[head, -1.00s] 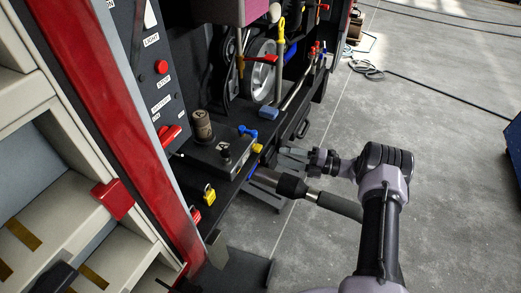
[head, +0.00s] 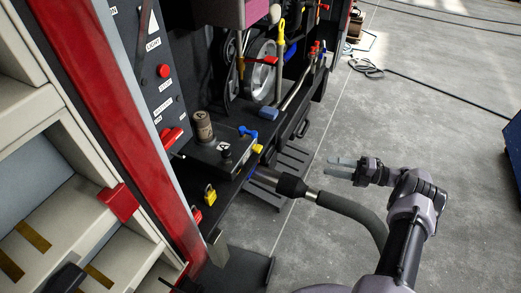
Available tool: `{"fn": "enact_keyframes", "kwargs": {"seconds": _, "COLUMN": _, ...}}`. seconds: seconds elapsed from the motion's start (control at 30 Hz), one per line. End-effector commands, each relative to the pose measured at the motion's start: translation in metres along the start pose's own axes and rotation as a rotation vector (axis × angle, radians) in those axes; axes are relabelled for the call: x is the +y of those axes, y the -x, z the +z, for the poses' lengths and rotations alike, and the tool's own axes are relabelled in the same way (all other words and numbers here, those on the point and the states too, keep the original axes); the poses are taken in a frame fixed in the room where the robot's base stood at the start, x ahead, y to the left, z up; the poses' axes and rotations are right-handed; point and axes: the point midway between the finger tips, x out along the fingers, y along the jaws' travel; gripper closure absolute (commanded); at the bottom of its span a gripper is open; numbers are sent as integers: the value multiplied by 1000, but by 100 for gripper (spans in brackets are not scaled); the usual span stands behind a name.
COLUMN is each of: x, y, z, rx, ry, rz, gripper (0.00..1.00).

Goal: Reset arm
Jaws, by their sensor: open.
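My gripper (head: 341,168) is in the head view, right of the engine bay, over the bare concrete floor. Its grey fingers point left toward the bay, and it is open with nothing seen between the fingers. A thick dark hose with a metal end (head: 291,186) runs from the bay's lower edge to the right and passes in front of my arm's lower side. The fingers are apart from the hose and from the bay.
The bay holds a black box (head: 222,150), a yellow padlock (head: 209,195), a blue block (head: 268,114) and a silver wheel (head: 262,72). Cream steps (head: 60,215) stand at left. A dark slatted step (head: 284,178) lies below the bay. The concrete floor (head: 440,130) at right is mostly clear.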

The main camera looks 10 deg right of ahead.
Motion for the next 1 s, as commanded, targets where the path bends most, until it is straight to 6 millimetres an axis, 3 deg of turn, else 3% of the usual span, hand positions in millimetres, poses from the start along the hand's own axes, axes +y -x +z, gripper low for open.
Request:
{"fn": "enact_keyframes", "kwargs": {"seconds": 0.23, "x": 0, "y": 11, "z": 0, "rx": 2, "ry": 1, "rz": -2, "gripper": 56}}
{"fn": "enact_keyframes", "kwargs": {"seconds": 0.3, "x": 10, "y": 6, "z": 2, "rx": 20, "ry": 39, "rz": -26, "gripper": 56}}
{"fn": "enact_keyframes", "kwargs": {"seconds": 0.37, "x": 31, "y": -6, "z": 5, "rx": 64, "ry": 124, "rz": -78, "gripper": 56}}
{"fn": "enact_keyframes", "kwargs": {"seconds": 0.47, "x": 86, "y": -40, "z": 2, "rx": 202, "ry": 374, "rz": -213, "gripper": 56}}
{"fn": "enact_keyframes", "kwargs": {"seconds": 0.53, "x": 128, "y": -66, "z": -12, "rx": 324, "ry": 582, "rz": -304, "gripper": 56}}
{"fn": "enact_keyframes", "kwargs": {"seconds": 0.67, "x": 196, "y": -106, "z": -56, "rx": 571, "ry": 982, "rz": -436, "gripper": 56}}
{"fn": "enact_keyframes", "kwargs": {"seconds": 0.8, "x": 256, "y": -132, "z": -125, "rx": 859, "ry": 1421, "rz": -521, "gripper": 56}}
{"fn": "enact_keyframes", "kwargs": {"seconds": 0.9, "x": 284, "y": -140, "z": -181, "rx": 1079, "ry": 1738, "rz": -551, "gripper": 56}}
{"fn": "enact_keyframes", "kwargs": {"seconds": 1.0, "x": 300, "y": -138, "z": -238, "rx": 1309, "ry": 2052, "rz": -556, "gripper": 56}}
